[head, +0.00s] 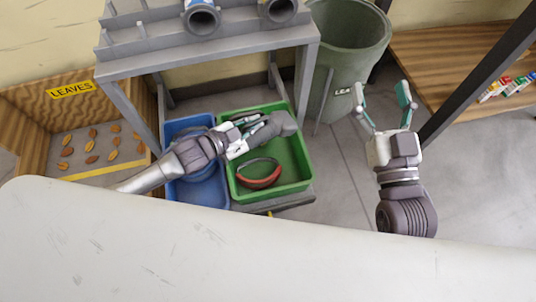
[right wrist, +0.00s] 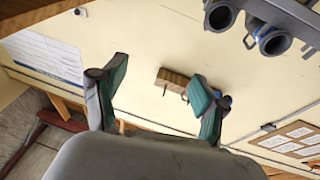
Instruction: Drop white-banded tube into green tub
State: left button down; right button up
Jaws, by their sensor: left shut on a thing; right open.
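My left gripper (head: 246,131) is shut on a grey tube (head: 275,126) and holds it over the green tub (head: 304,181). The fingers partly cover the tube. I cannot clearly make out a white band on it. The green tub stands on a low dark stand and has a red and dark curved item (head: 259,176) inside. My right gripper (head: 383,97) is open and empty, to the right of the tub.
A blue tub (head: 203,192) stands left of the green one, partly under my left arm. A grey rack (head: 215,45) above holds a blue-banded tube (head: 202,20) and another tube (head: 279,11). A green bin (head: 347,45) and a wooden leaf box (head: 32,117) flank them.

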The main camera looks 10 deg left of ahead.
pick_arm(q)
jog(key=shift+f+b, duration=0.3)
jog(key=shift+f, duration=0.05)
pick_arm(e)
jog(key=shift+s+a+r+t+y, duration=0.1)
jog(key=shift+s+r+t+y, duration=0.2)
jog(key=shift+r+t, duration=0.45)
jog(key=shift+s+r+t+y, duration=0.2)
jog(key=shift+s+r+t, duration=0.2)
jog(key=shift+r, duration=0.6)
pick_arm(q)
jog(key=c, duration=1.1)
grip_release()
jog(key=shift+c, duration=0.2)
jog(key=shift+f, duration=0.1)
jog(key=shift+s+a, duration=0.15)
jog(key=shift+s, duration=0.05)
jog(key=v, duration=1.1)
jog(key=shift+s+a+r, duration=0.15)
jog(key=shift+r, duration=0.1)
